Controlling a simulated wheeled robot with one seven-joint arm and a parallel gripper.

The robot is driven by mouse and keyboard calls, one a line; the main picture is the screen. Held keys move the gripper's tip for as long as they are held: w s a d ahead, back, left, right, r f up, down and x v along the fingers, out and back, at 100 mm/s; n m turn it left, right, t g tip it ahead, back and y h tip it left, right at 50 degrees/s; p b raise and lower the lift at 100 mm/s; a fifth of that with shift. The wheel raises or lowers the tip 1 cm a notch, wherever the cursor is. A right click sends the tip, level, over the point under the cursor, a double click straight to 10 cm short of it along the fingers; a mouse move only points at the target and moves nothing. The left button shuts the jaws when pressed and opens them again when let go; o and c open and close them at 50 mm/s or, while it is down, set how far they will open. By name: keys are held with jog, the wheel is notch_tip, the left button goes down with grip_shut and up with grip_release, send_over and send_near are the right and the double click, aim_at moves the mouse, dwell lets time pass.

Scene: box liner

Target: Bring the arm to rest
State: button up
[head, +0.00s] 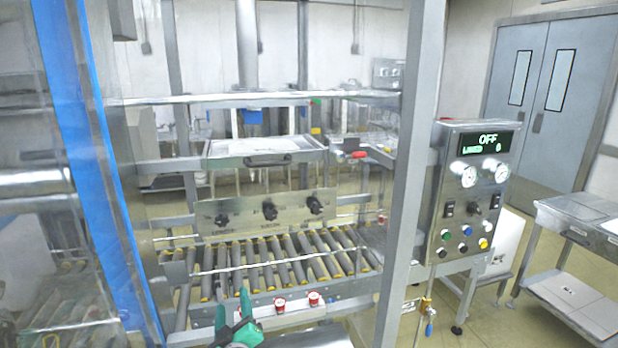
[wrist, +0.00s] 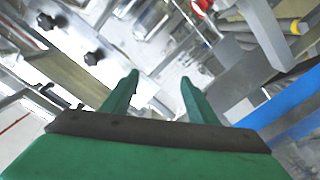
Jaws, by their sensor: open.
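My gripper (wrist: 160,95) is green with two tapered fingers, spread apart with nothing between them in the wrist view. In the head view my gripper (head: 238,318) shows at the bottom, left of centre, in front of the roller conveyor (head: 270,262). It appears in the air, apart from the rollers. The lower part of my arm is cut off by the frame edge.
A steel control box (head: 470,195) reading OFF stands on the right, beside an upright post (head: 412,150). A panel with black knobs (head: 266,210) is behind the rollers. Red buttons (head: 297,301) sit on the conveyor's front rail. A blue-edged frame (head: 95,160) stands left.

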jog(key=s+d+f+m+h, duration=0.1)
jog(key=s+d+f+m, duration=0.3)
jog(key=s+f, duration=0.65)
jog(key=s+d+f+m+h, duration=0.15)
jog(key=s+d+f, duration=0.55)
jog(key=s, duration=0.7)
jog(key=s+d+m+h, duration=0.1)
jog(key=s+d, duration=0.3)
jog(key=s, duration=0.9)
jog(key=s+d+r+m+g+h, duration=0.1)
jog(key=s+d+m, duration=0.3)
jog(key=s, duration=1)
jog(key=shift+d+r+g, duration=0.3)
jog(key=shift+d, duration=0.35)
